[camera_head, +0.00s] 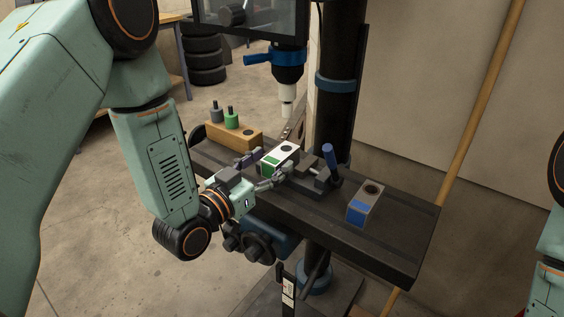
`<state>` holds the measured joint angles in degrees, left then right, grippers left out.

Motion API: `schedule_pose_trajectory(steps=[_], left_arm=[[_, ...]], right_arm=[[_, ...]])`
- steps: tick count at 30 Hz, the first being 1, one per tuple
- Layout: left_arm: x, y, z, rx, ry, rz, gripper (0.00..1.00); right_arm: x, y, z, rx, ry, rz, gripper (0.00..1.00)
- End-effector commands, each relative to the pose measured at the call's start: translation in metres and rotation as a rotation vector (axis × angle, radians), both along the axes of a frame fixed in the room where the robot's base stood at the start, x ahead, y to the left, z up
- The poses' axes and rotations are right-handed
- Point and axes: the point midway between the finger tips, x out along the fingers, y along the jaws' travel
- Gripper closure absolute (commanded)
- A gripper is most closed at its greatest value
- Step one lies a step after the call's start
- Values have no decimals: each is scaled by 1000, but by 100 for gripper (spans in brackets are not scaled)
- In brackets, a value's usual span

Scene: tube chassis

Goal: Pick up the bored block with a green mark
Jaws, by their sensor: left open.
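The bored block with a green mark (285,152) is a pale block on the dark drill-press table, with a green patch on its near face and a dark hole on top. My left gripper (264,171) is open at the block's near side, its fingers pointing toward it. One finger is left of the block and the other is at its near right. I cannot tell whether they touch it. My right gripper is out of view; only part of my right arm shows at the right edge.
A block with a blue mark (368,195) stands on the table's right. A wooden holder (246,137) with grey and green plugs is at the left. A vise with a blue handle (329,156) is beside the green-marked block. The drill chuck (287,78) hangs above.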

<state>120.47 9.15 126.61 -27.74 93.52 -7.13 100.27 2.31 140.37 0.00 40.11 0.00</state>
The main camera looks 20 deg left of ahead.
Motion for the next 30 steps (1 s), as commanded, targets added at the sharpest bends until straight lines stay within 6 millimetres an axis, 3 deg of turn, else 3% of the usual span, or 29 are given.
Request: schedule_pose_trajectory(steps=[9,18,30], left_arm=[[38,-16,-1,0,-3,-3,36],[42,-17,-1,-1,-1,-1,37],[41,-17,-1,-1,-1,-1,71]], right_arm=[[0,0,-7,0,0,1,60],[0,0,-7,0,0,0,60],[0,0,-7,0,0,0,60]])
